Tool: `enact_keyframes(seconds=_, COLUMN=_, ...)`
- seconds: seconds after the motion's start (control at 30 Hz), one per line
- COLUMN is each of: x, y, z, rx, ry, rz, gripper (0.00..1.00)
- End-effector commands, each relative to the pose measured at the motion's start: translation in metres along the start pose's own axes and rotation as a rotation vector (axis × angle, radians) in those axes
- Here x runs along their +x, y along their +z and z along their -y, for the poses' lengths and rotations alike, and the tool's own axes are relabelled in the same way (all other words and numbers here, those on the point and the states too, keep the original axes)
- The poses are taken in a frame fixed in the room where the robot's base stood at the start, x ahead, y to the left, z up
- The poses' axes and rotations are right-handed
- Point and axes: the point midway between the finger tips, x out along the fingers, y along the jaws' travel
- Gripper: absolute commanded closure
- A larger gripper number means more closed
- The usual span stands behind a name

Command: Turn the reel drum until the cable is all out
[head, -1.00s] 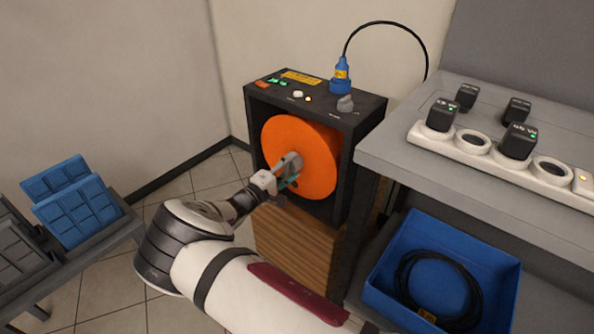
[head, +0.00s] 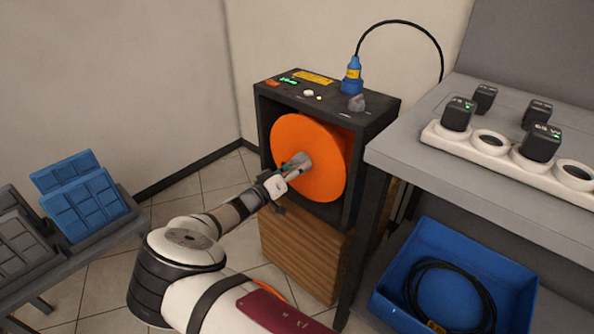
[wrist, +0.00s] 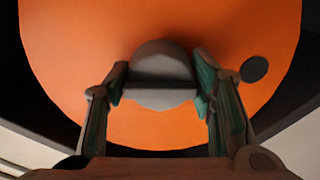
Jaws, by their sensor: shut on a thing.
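The orange reel drum (head: 318,178) sits upright in a dark open-fronted box (head: 378,122). A grey hub knob (wrist: 160,62) sticks out from its middle. My gripper (head: 290,170) is at the knob; in the wrist view my gripper (wrist: 160,92) has one finger on each side of it and is shut on it. A dark round spot (wrist: 254,69) marks the drum face, right of the knob. No cable shows on the drum's face; its winding is hidden. A thin orange strip (head: 272,291) shows beside my arm; I cannot tell what it is.
A blue plug (head: 352,76) with a black cable stands on the box, beside a grey knob (head: 357,103). A grey table (head: 400,150) with a power strip is close at right, a blue bin (head: 390,305) with coiled black cable below. Blue trays (head: 85,205) stand at left.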

Motion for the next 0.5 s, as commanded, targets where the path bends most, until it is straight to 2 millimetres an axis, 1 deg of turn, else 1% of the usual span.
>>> enact_keyframes(seconds=0.03, x=0.0002, y=0.0026, z=0.0009, rx=0.023, ry=0.000, rz=0.002, gripper=1.00)
enact_keyframes(seconds=0.2, x=0.0007, y=0.0026, z=0.0010, rx=0.090, ry=0.000, rz=0.002, gripper=1.00)
enact_keyframes(seconds=0.5, x=0.0007, y=0.0026, z=0.0008, rx=0.137, ry=0.001, rz=0.004, gripper=1.00)
